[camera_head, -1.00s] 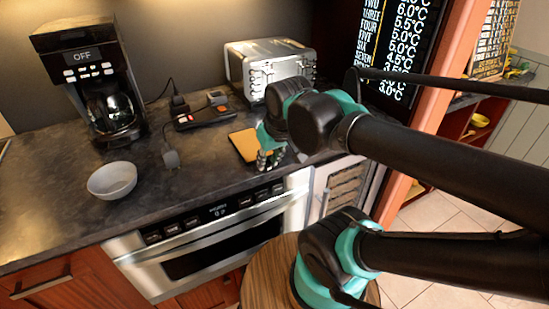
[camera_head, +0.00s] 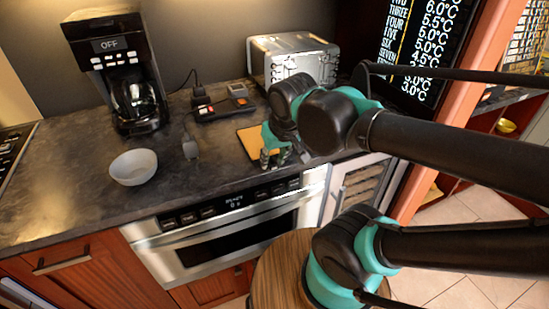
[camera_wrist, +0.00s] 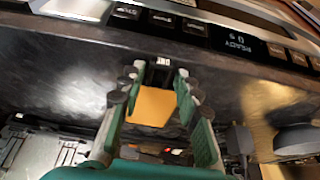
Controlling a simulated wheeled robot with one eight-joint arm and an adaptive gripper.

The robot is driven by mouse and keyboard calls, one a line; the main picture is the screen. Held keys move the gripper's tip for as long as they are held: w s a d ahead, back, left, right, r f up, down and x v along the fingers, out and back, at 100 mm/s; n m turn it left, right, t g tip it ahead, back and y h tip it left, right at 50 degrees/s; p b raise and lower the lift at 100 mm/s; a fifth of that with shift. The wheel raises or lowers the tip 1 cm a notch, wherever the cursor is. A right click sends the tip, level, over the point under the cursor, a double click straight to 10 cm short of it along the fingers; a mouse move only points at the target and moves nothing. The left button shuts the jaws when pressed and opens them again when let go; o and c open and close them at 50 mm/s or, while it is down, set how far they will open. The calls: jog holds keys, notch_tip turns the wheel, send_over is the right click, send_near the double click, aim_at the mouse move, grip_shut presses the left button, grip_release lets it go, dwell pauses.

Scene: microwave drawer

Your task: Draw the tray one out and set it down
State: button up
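A stainless built-in microwave drawer (camera_head: 225,243) with a black button panel sits shut under the counter's front edge; its panel (camera_wrist: 240,42) shows upside down in the wrist view. A flat tan board (camera_head: 246,138) lies on the counter, partly hidden by my gripper (camera_head: 274,160). In the wrist view, the board (camera_wrist: 153,107) shows between the parted teal fingers of my gripper (camera_wrist: 155,78). A small dark piece with a white label (camera_wrist: 163,63) shows just beyond the fingertips. My gripper is open and points down near the counter's front edge. I cannot tell which thing is the tray.
A grey bowl (camera_head: 133,168) and a coffee maker (camera_head: 125,70) stand on the left. A toaster (camera_head: 292,55) stands behind my arm. A power strip (camera_head: 205,112) with cords lies mid-counter. A round wooden stool (camera_head: 275,285) stands below the microwave. The counter's front left is clear.

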jog(key=shift+o, duration=1.2)
